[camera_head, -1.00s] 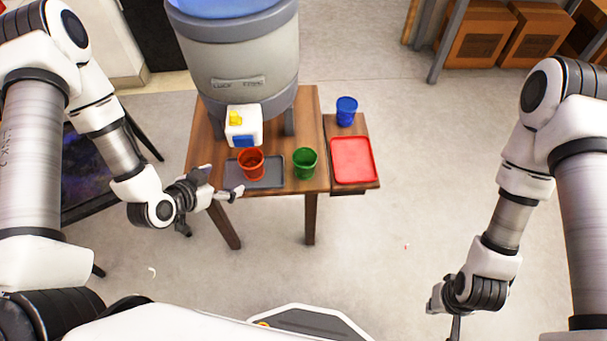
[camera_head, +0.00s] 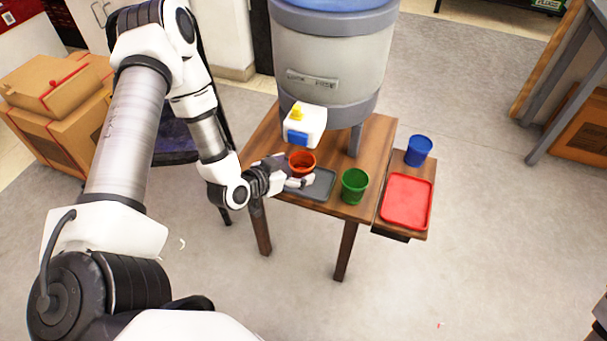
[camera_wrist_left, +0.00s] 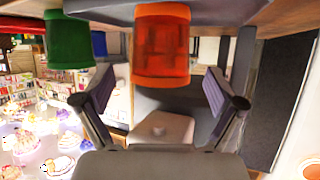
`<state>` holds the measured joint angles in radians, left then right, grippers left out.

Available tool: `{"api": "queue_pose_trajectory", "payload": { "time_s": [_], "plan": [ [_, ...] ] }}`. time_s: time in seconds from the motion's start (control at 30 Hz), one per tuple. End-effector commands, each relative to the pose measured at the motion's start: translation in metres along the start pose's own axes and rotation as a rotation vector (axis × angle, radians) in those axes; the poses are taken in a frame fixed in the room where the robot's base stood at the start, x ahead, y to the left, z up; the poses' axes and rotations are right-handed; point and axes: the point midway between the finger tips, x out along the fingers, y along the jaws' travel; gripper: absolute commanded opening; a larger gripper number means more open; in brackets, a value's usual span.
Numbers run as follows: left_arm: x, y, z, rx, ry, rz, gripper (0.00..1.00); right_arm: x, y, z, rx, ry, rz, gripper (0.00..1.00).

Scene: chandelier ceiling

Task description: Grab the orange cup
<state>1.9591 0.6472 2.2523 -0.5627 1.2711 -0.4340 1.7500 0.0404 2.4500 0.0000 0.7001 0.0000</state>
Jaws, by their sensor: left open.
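The orange cup (camera_head: 302,168) stands upright on a grey tray (camera_head: 320,186) at the front of the wooden table. My left gripper (camera_head: 294,172) is open and empty, low at the left side of the cup. In the left wrist view, which appears upside down, the cup (camera_wrist_left: 162,45) is centred between my spread fingers (camera_wrist_left: 158,85), at or just beyond their tips. I cannot tell how far the fingers reach around it. My right gripper is out of view.
A green cup (camera_head: 354,186) stands right of the tray. A blue cup (camera_head: 418,150) and red tray (camera_head: 406,202) are on a small side table. A large grey dispenser (camera_head: 335,75) with a white spout block (camera_head: 304,125) rises behind and above the orange cup.

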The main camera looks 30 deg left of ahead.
Motion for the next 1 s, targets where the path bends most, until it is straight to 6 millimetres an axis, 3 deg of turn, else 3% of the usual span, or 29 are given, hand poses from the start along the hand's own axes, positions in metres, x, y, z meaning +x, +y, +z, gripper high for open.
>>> {"api": "queue_pose_trajectory", "payload": {
  "time_s": [0.1,0.2,0.4,0.47,0.6,1.0],
  "plan": [
    [0.024,0.001,0.002,0.007,0.000,0.003,0.94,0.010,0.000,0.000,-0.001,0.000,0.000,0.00],
    [0.035,0.001,0.001,0.003,-0.001,0.001,0.94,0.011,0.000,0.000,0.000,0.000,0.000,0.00],
    [0.035,0.001,0.000,-0.001,-0.001,0.000,0.94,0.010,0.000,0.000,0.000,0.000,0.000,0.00],
    [0.035,0.001,0.000,-0.001,-0.002,0.000,0.77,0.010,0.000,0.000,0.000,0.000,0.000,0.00],
    [0.035,0.001,0.000,0.000,-0.001,0.000,0.27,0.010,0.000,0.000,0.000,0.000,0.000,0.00],
    [0.035,0.001,-0.001,0.000,-0.002,0.000,0.26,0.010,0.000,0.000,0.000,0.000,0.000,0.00]
  ]
}}
